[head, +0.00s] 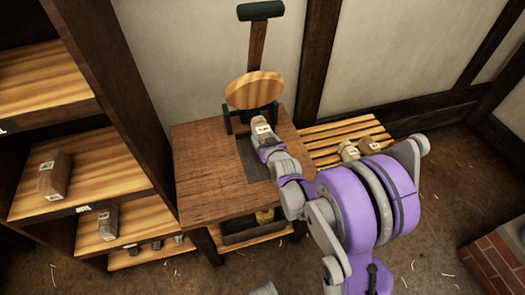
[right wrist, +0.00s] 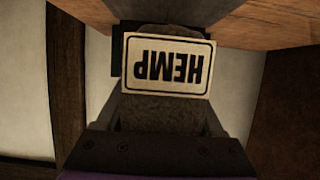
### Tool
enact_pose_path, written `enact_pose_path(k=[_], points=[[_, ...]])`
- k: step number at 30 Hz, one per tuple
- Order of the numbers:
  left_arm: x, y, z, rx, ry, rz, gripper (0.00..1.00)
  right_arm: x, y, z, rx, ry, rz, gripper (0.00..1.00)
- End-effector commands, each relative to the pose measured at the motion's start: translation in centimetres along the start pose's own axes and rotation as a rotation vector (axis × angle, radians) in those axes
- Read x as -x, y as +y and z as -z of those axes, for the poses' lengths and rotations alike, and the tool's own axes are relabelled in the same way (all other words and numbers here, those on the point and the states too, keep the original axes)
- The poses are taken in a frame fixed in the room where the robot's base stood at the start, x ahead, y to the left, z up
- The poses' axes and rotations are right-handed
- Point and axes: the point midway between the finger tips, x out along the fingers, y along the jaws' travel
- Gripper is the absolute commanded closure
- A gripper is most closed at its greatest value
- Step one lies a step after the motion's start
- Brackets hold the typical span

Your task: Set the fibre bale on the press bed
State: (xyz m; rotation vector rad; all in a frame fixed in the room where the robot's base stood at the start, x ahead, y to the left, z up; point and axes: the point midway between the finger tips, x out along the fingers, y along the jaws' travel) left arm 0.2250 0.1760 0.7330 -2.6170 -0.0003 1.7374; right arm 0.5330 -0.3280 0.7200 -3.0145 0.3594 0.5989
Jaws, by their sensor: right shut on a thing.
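My right gripper (head: 262,136) is shut on the fibre bale (head: 260,122), a small grey-brown block with a pale label. In the right wrist view the bale (right wrist: 160,108) fills the middle, its HEMP label upside down. The press bed (head: 254,160) is a dark patch on a brown wooden bench (head: 200,180). The bale is over the back of the bed, in front of the press's round wooden plate (head: 256,90). I cannot tell whether it touches the bed.
The press lever (head: 258,40) with its dark grip rises behind the plate. A shelf unit (head: 110,70) with labelled bales stands left. A slatted rack (head: 325,135) with a few bales stands right of the bench. A dark tray (head: 240,235) is underneath. Bricks (head: 495,255) are at lower right.

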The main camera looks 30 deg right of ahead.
Motion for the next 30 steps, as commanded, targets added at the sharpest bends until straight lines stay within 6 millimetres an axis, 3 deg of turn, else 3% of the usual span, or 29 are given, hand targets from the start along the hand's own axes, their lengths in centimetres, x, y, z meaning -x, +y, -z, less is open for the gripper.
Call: enact_pose_path(k=[13, 25, 26, 30], points=[[-2.0, 0.0, -0.6, 0.0, -0.007, 0.0, 1.0, -2.0, -0.1, -4.7, 0.001, 0.0, 0.001, 0.95], [-2.4, 0.0, -0.7, 0.0, -0.008, 0.0, 1.0, -2.1, -0.1, -5.2, 0.001, 0.0, 0.001, 0.95], [-2.3, 0.0, -0.7, 0.0, -0.008, 0.0, 1.0, -2.1, -0.1, -5.1, 0.001, 0.0, 0.001, 0.25], [-2.2, 0.0, -0.7, 0.0, -0.008, 0.0, 1.0, -2.0, -0.1, -5.0, 0.001, 0.0, 0.001, 0.0]])
